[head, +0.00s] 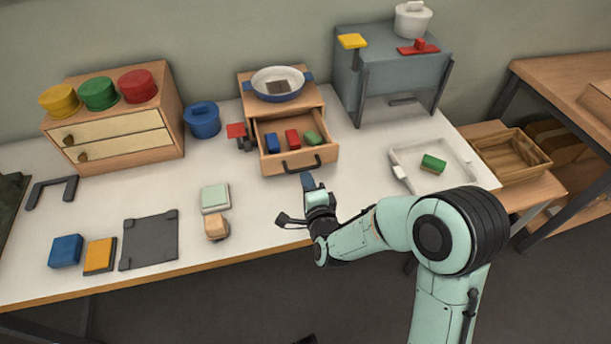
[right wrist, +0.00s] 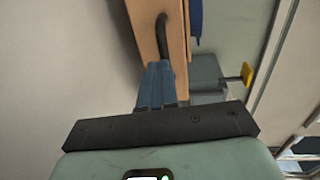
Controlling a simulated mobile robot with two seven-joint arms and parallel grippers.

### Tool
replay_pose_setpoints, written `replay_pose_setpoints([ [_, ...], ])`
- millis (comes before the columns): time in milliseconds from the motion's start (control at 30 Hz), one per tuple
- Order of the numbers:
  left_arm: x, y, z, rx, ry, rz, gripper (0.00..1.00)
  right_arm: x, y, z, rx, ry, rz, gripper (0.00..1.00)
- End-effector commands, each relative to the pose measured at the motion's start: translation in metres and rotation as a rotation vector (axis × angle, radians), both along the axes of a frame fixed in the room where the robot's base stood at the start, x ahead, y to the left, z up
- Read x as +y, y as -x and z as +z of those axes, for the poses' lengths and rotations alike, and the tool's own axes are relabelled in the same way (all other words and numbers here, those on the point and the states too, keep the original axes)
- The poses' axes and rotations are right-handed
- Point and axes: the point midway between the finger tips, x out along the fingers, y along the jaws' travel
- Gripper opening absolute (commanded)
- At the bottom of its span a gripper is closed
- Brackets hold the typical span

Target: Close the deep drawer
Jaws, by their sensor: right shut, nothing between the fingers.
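The deep drawer (head: 272,165) stands pulled open from the small wooden cabinet (head: 312,99) at the middle back of the table. It holds a blue block (head: 271,143), a red block (head: 292,138) and a green block (head: 312,138). Its dark bar handle (head: 302,165) is on the front face, and also shows in the right wrist view (right wrist: 162,36). My right gripper (head: 307,181) is shut and empty, just in front of the handle; its blue fingers (right wrist: 157,85) point toward the drawer front. Whether they touch it I cannot tell. My left gripper is not in view.
A blue pan (head: 278,85) sits on the cabinet. A blue pot (head: 202,120) and a red-topped item (head: 237,131) stand left of the drawer. A white tray (head: 470,171) with a green block is to the right. A grey stand (head: 405,75) is behind.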

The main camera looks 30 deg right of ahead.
Motion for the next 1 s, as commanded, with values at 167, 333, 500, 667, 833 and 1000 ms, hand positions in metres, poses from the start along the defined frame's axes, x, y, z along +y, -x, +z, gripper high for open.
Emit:
replay_pose_setpoints([
  [167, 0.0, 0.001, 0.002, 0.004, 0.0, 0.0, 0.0, 0.0, 0.003, 0.001, 0.0, 0.0, -0.001, 0.0],
  [333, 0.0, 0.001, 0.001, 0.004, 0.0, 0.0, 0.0, 0.0, 0.003, 0.0, 0.0, 0.0, -0.001, 0.0],
  [500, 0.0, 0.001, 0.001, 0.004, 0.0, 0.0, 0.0, 0.0, 0.002, 0.0, 0.0, 0.0, -0.001, 0.0],
  [667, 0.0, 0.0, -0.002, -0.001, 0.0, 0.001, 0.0, -0.002, -0.006, -0.001, -0.001, 0.0, -0.001, 0.0],
  [833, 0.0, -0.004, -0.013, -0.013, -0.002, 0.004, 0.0, -0.008, -0.031, -0.002, -0.003, 0.001, -0.002, 0.0],
  [1000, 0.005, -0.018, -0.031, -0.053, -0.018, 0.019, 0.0, -0.016, -0.066, -0.004, -0.002, 0.001, -0.002, 0.0],
])
